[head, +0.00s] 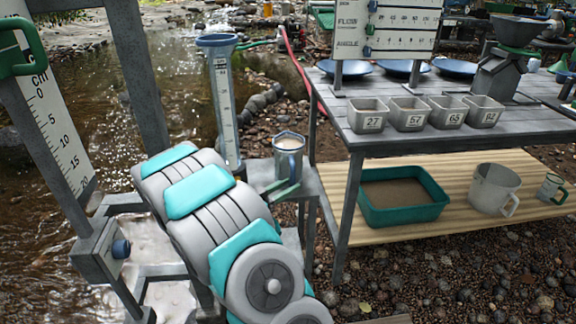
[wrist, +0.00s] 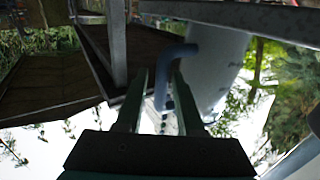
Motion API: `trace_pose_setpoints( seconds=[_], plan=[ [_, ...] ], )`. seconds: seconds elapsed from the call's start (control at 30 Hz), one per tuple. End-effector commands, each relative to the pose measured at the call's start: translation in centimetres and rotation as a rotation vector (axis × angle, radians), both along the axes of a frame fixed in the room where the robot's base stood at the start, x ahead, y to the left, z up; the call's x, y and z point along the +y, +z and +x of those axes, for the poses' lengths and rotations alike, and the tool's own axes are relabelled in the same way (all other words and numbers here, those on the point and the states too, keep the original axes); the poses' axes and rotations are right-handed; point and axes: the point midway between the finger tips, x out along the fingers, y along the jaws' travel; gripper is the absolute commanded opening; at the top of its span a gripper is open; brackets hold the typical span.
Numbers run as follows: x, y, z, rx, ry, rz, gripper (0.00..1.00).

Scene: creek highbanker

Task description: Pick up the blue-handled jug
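The blue-handled jug (head: 289,158) stands upright on a small grey side shelf at the end of the table in the head view. It is grey and has brown contents. My gripper (head: 285,190) is just in front of it, low down, partly hidden by my arm. In the wrist view my gripper (wrist: 160,76) has its two fingers apart. The jug's blue handle (wrist: 180,53) reaches between the fingertips, with the pale jug body (wrist: 222,65) to the right. I see a gap on the left finger's side; contact on the right finger's side cannot be told.
The grey table (head: 430,130) to the right holds several numbered tubs and a grey hopper device (head: 500,75). Its lower wooden shelf holds a green tray (head: 402,212) and a grey mug (head: 492,188). A clear measuring tube (head: 224,105) stands behind left of the jug.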

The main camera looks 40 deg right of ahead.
Motion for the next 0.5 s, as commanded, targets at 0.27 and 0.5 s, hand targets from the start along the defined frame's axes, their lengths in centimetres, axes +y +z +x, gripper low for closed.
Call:
trace_pose_setpoints(
  seconds=[0.27,0.5],
  plan=[
    [-2.2,0.2,0.2,-0.001,-0.002,-0.004,0.37],
    [-4.7,0.2,0.5,-0.003,-0.001,-0.002,0.37]
  ],
)
